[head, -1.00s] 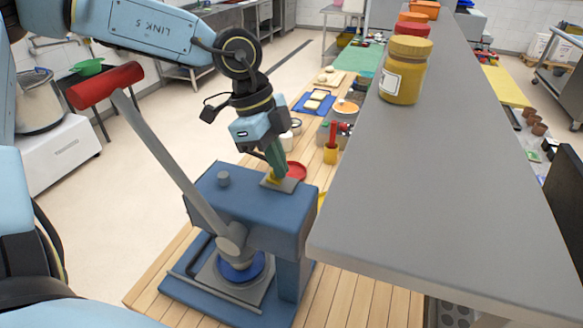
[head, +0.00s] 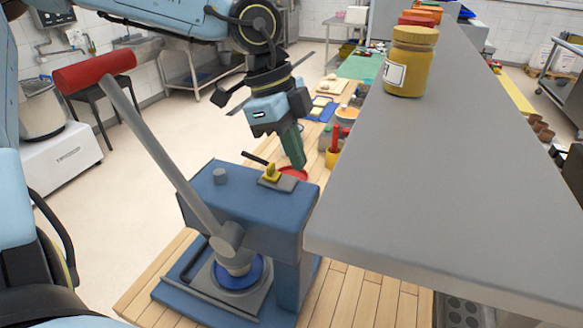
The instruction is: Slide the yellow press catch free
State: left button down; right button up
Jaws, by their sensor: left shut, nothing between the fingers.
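The blue press (head: 262,218) stands on the wooden counter, with a long grey lever ending in a red grip (head: 95,70) raised to the upper left. The yellow catch (head: 271,171) sits on a small grey plate (head: 279,183) on top of the press. My left gripper (head: 298,165) is shut and empty, with its green fingers pointing down. It is to the right of and beyond the catch, apart from it. My right gripper is not in view.
A grey shelf (head: 420,170) runs along the right with a mustard-coloured jar (head: 409,65) on it. A red dish (head: 293,173) and a yellow holder (head: 333,158) are behind the press. Open floor lies to the left.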

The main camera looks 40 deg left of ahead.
aim_at(279, 176)
pick_arm(q)
jog(key=v, duration=0.8)
jog(key=shift+s+a, duration=0.2)
